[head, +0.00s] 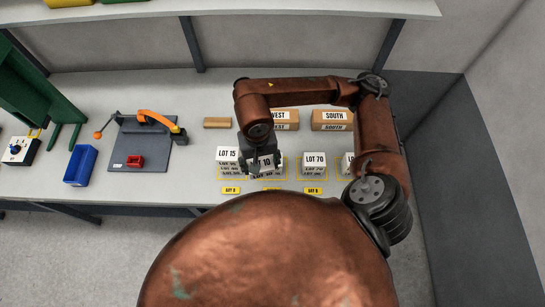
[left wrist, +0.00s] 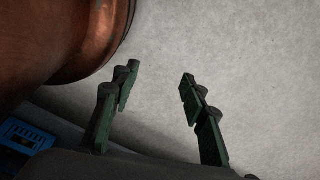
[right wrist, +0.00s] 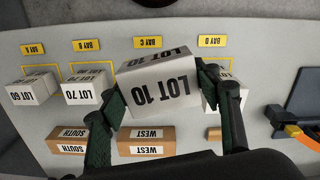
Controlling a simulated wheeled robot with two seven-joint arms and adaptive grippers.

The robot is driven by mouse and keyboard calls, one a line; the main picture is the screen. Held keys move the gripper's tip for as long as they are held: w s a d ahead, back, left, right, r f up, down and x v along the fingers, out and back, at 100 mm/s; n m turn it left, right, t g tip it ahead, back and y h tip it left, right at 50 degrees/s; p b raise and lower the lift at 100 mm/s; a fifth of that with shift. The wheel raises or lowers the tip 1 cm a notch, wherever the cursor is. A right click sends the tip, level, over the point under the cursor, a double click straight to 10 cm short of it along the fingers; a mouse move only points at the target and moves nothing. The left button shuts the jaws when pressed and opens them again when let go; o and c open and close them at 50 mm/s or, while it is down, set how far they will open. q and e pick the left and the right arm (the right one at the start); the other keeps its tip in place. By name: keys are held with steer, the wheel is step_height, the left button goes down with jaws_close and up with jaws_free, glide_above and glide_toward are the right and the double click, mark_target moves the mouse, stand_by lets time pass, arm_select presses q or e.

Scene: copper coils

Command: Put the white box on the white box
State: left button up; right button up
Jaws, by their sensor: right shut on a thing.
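My right gripper (head: 262,160) is shut on a white box marked LOT 10 (right wrist: 158,82), with a finger on each side of it. The held box (head: 266,162) also shows in the head view, above the row of bays; what lies directly under it is largely hidden. A white box marked LOT 15 (head: 228,155) stands to its left and one marked LOT 70 (head: 314,159) to its right. A LOT 60 box (right wrist: 30,90) shows in the right wrist view; my arm partly covers it in the head view. My left gripper (left wrist: 160,75) is open and empty.
Brown boxes marked WEST (head: 284,116) and SOUTH (head: 332,118) stand behind the white ones. Yellow bay labels (head: 313,191) line the front edge. A blue bin (head: 80,166), a grey board (head: 150,150) with an orange arm, and a green object (head: 35,85) are at left.

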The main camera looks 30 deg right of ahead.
mark_target(267, 170)
steer(key=s+m, duration=0.1)
steer(key=s+m+p, duration=0.1)
steer(key=s+r+p, duration=0.1)
steer(key=shift+d+m, duration=0.35)
steer(key=shift+m, duration=0.05)
steer(key=w+d+f, duration=0.2)
steer(key=w+d+f+p, duration=0.1)
steer(key=w+d+f, duration=0.1)
steer(key=w+f, duration=0.1)
steer(key=w+d+f+p, duration=0.1)
steer(key=w+d+f, duration=0.1)
steer(key=w, duration=0.1)
steer(key=shift+f, duration=0.15)
steer(key=shift+w+d+f, duration=0.1)
steer(key=shift+d+f, duration=0.05)
steer(key=shift+f, duration=0.05)
steer(key=f, duration=0.1)
steer(key=f+p, duration=0.2)
steer(key=shift+w+d+f, duration=0.2)
steer(key=shift+w+f, duration=0.05)
steer(key=shift+f, duration=0.25)
arm_select(q)
step_height(267, 170, up, 6)
steer(key=s, duration=0.1)
steer(key=shift+s+r, duration=0.15)
steer(key=shift+r, duration=0.1)
